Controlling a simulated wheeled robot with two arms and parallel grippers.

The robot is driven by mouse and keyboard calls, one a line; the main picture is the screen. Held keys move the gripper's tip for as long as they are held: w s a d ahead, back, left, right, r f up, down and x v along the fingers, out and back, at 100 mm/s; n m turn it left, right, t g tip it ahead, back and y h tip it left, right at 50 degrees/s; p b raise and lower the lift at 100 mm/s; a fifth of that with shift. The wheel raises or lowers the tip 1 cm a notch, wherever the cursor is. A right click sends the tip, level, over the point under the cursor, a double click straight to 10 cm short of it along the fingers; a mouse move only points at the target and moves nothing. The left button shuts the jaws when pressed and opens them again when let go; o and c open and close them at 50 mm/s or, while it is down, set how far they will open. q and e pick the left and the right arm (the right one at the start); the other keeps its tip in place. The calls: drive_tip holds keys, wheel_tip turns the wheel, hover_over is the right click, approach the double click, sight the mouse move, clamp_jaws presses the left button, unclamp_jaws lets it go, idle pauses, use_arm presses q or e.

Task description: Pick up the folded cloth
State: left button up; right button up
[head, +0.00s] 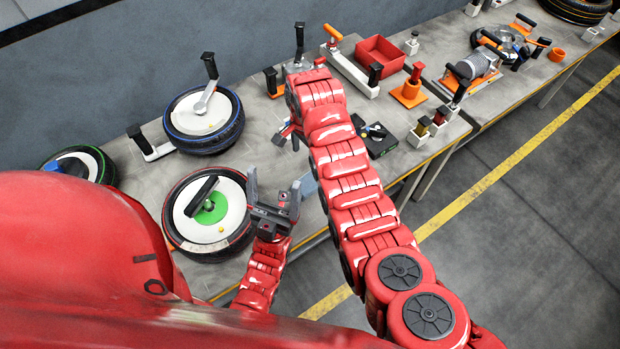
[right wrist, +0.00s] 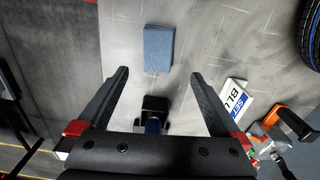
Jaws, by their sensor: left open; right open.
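The folded cloth (right wrist: 158,47) is a blue-grey rectangle lying flat on the grey table, ahead of my right gripper in the right wrist view. My right gripper (right wrist: 161,76) is open, with the cloth beyond its fingertips and apart from them. In the head view a bluish patch (head: 308,185), likely the cloth, shows beside my right arm, which partly hides it. My right gripper (head: 284,136) is only partly visible there. My left gripper (head: 273,190) is open and empty at the table's front edge, beside the tyre with the green centre.
A red-rimmed tyre (head: 208,212) and a blue-rimmed tyre (head: 203,118) lie at left. A black box (head: 376,138) and red tray (head: 380,62) stand right of my right arm. A small black object (right wrist: 155,108) shows between my right fingers; a white labelled block (right wrist: 238,98) lies right.

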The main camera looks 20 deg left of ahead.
drive_tip(key=b, duration=0.1)
approach(309, 181)
drive_tip(key=shift+s+a+f, duration=0.25)
drive_tip(key=shift+s+f, duration=0.15)
drive_tip(key=shift+s, duration=0.05)
drive_tip(key=f+b, duration=0.1)
drive_tip(key=f, duration=0.1)
drive_tip(key=w+f+b, duration=0.1)
drive_tip(key=shift+f, duration=0.4)
drive_tip(key=shift+s+f, duration=0.25)
drive_tip(key=shift+f, duration=0.05)
drive_tip(key=f+b, duration=0.2)
drive_tip(key=f, duration=0.1)
drive_tip(key=f+b, duration=0.1)
drive_tip(key=shift+w+d+f, duration=0.1)
drive_tip(key=shift+d+f, duration=0.15)
drive_tip(key=shift+f, duration=0.15)
drive_tip(key=shift+r, duration=0.15)
drive_tip(key=shift+c, duration=0.6)
drive_tip(key=c, duration=1.1)
drive_tip(key=shift+o, duration=0.2)
drive_tip(key=shift+r, duration=0.15)
